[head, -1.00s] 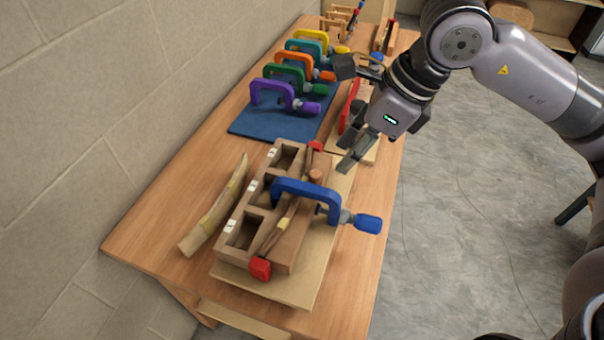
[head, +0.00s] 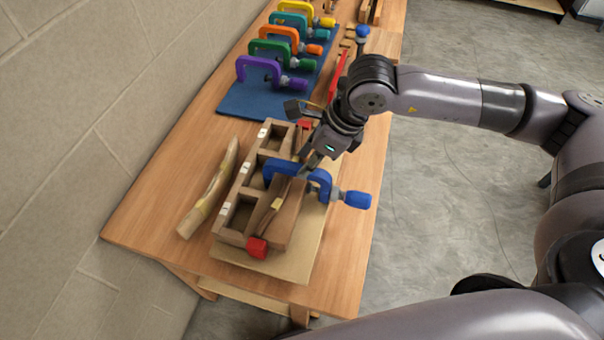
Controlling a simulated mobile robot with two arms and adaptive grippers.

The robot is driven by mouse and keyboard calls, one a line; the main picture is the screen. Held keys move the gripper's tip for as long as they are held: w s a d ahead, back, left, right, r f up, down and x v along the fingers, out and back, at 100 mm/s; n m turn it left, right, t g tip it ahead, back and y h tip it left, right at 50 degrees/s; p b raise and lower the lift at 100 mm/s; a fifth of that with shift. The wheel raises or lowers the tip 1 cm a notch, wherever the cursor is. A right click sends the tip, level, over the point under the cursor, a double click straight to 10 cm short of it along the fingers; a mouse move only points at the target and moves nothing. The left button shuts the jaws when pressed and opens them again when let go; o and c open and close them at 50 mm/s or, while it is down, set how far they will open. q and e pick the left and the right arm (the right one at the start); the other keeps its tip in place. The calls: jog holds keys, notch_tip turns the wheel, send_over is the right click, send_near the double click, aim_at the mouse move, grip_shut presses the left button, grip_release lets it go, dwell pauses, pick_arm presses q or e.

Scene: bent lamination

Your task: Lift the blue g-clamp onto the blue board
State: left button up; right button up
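The blue g-clamp (head: 325,181) lies across a wooden compartment box on the near part of the bench, with its blue handle jutting out to the right. My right gripper (head: 307,167) points down at the top bar of this clamp, with its fingertips at or just above the bar. I cannot tell whether they touch it or how far apart they are. The blue board (head: 240,107) lies flat farther back and holds a row of purple, green, orange, teal and yellow clamps. My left gripper is not in view.
The wooden box (head: 232,190) sits on a pale board (head: 290,264), with a red-ended bar clamp (head: 257,247) on it. A curved wood strip (head: 209,190) lies to its left. A red clamp (head: 338,76) stands right of the blue board. A wall runs along the left.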

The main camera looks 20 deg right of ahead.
aim_at(272, 165)
jog(key=p+x, duration=0.2)
jog(key=x, duration=0.2)
jog(key=shift+f, duration=0.45)
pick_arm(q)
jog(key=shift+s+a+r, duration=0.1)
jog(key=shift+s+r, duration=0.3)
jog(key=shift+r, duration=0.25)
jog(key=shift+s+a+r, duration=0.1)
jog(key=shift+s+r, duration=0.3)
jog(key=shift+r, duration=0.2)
pick_arm(e)
jog(key=shift+c, duration=0.5)
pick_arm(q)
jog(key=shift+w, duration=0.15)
pick_arm(e)
jog(key=shift+w+r, duration=0.1)
grip_shut()
